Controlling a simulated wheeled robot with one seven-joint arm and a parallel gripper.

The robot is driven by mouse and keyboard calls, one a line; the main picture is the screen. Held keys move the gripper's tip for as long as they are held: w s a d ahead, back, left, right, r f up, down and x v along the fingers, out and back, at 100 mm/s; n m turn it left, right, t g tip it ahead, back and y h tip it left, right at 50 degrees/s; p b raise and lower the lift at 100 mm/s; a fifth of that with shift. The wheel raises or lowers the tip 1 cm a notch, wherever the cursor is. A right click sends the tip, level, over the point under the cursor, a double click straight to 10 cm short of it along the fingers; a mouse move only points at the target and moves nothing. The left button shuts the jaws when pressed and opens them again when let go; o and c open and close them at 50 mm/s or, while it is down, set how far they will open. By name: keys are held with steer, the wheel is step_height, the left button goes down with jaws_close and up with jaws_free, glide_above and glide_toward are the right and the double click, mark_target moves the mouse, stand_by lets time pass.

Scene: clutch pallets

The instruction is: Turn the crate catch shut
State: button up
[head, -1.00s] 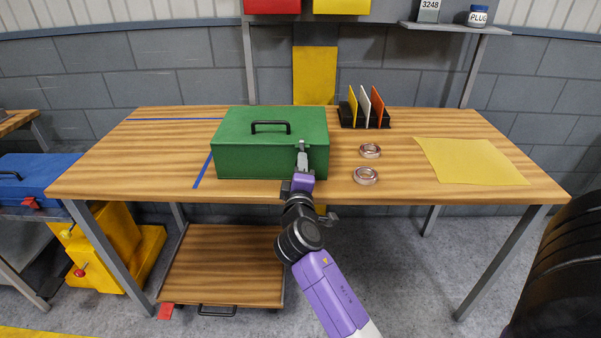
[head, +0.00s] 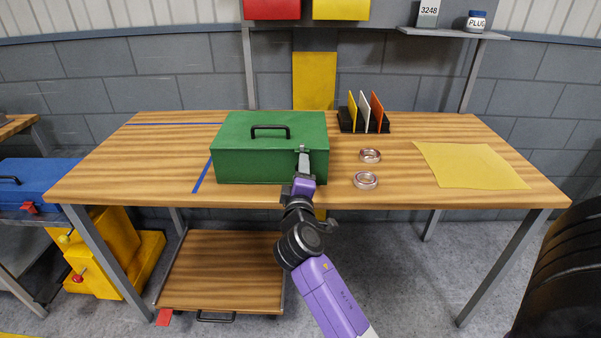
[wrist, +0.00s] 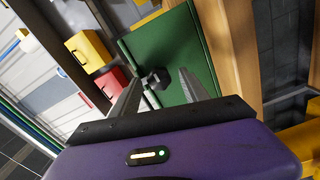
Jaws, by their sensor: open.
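The green crate (head: 240,160) stands on the wooden workbench, with a black handle (head: 270,130) on its lid. It also shows in the wrist view (wrist: 185,50). My gripper (head: 303,152) is at the right part of the crate's front face, near the top edge. In the wrist view my gripper (wrist: 161,76) is open, with one finger on each side of a dark knob-like catch (wrist: 157,77). A pale grey piece shows below the knob. I cannot tell whether the fingers touch the catch. In the head view my gripper hides most of the catch.
Two metal rings (head: 370,156) lie right of the crate on the bench (head: 400,145). A black rack (head: 362,125) with coloured plates stands behind them. A yellow sheet (head: 472,165) lies at the right. Blue tape lines mark the bench at the left.

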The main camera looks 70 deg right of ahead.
steer(key=b+v, duration=0.1)
steer(key=v, duration=0.6)
steer(key=shift+s+a, duration=0.15)
steer(key=shift+a, duration=0.2)
